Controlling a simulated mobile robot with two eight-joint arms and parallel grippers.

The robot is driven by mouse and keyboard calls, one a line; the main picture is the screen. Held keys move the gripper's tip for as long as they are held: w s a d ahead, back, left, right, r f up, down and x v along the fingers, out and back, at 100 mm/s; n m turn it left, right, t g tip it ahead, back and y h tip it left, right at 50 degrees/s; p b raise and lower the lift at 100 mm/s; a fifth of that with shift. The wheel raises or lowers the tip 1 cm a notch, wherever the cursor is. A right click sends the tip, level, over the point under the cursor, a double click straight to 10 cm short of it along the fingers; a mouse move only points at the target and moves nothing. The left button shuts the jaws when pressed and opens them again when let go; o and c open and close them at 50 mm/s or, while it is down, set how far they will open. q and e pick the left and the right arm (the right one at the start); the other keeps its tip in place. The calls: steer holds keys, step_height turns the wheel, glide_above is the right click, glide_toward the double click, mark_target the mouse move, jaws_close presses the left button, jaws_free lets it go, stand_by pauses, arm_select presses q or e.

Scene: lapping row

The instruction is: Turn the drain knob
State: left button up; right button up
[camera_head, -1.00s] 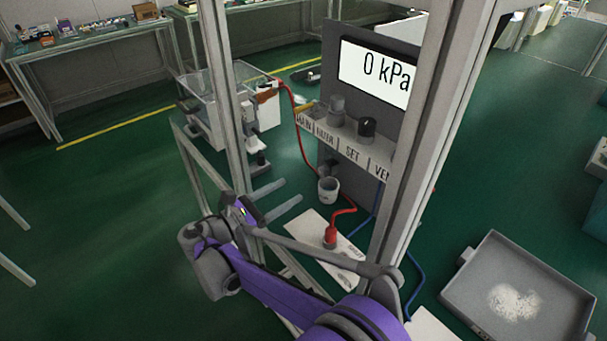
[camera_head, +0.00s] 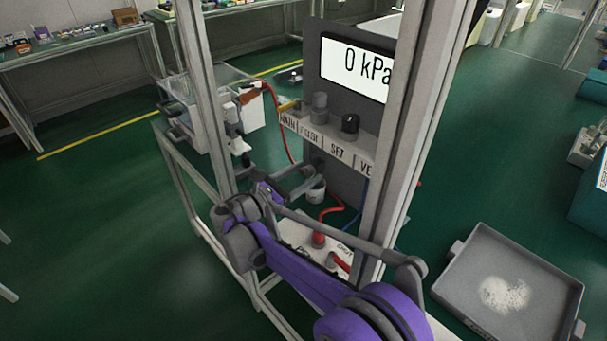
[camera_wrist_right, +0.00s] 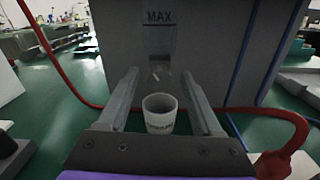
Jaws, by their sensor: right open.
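My right gripper (camera_head: 297,178) is open and empty in front of the lower part of the grey gauge panel (camera_head: 340,95). In the right wrist view its fingers (camera_wrist_right: 160,78) point at the panel, below a recessed window marked MAX. A small pale mark (camera_wrist_right: 156,76) shows between the fingertips, perhaps on the drain knob; its shape is too unclear to tell. A white cup (camera_wrist_right: 160,113) with lettering stands below and between the fingers, and also shows in the head view (camera_head: 317,190). The panel's display (camera_head: 355,66) reads 0 kPa. My left gripper is not in view.
Metal posts (camera_head: 400,130) stand close to my arm. A red hose (camera_wrist_right: 75,95) and blue hoses run beside the panel. A grey tray (camera_head: 465,255) with white powder lies right.

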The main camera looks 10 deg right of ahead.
jaws_close()
stand_by(0.3)
steer(key=m+p, duration=0.1)
steer(key=m, duration=0.2)
steer(key=shift+p, duration=0.35)
steer(key=shift+m+p, duration=0.55)
steer(key=shift+m, duration=1.15)
jaws_free()
